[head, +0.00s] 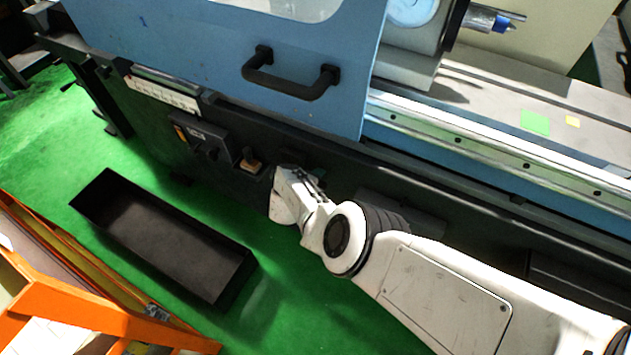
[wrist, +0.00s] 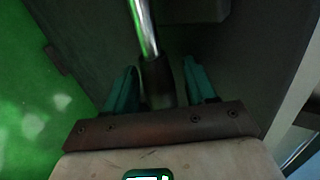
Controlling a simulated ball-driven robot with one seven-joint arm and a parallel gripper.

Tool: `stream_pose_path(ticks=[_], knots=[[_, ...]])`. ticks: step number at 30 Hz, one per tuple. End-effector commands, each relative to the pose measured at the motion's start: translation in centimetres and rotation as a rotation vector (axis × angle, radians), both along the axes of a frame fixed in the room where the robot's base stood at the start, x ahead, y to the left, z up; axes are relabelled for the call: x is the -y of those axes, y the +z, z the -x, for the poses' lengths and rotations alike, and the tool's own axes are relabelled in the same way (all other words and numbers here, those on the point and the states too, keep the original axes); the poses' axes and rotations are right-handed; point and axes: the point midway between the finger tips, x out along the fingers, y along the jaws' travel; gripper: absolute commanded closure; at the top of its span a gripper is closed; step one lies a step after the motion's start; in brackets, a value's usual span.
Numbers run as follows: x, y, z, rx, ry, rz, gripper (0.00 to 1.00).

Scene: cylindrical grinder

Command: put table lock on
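In the wrist view a silver rod with a dark grip (wrist: 158,82) comes down from the top edge. It looks like a lever, perhaps the table lock; I cannot tell for sure. My gripper (wrist: 160,66) has its two teal fingers on either side of the dark grip, with a gap showing at the right finger and a narrower one at the left. The gripper is open around the grip. In the head view my gripper (head: 318,181) is at the dark front of the machine, below the blue door, and the lever is not clearly visible there.
The blue sliding door (head: 225,55) with its black handle (head: 290,83) is above my arm. A dark control box (head: 205,140) sits left of the gripper. A black open bin (head: 160,235) stands on the green floor, with orange shelving (head: 75,305) at lower left.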

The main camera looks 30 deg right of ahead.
Motion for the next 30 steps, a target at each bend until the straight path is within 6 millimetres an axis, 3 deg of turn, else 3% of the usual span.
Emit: stream_pose_path(ticks=[11, 30], knots=[[-0.8, 1.0, 0.6, -0.001, 0.003, -0.001, 0.45], [-5.9, 5.9, 4.7, -0.002, 0.001, 0.0, 0.45]])
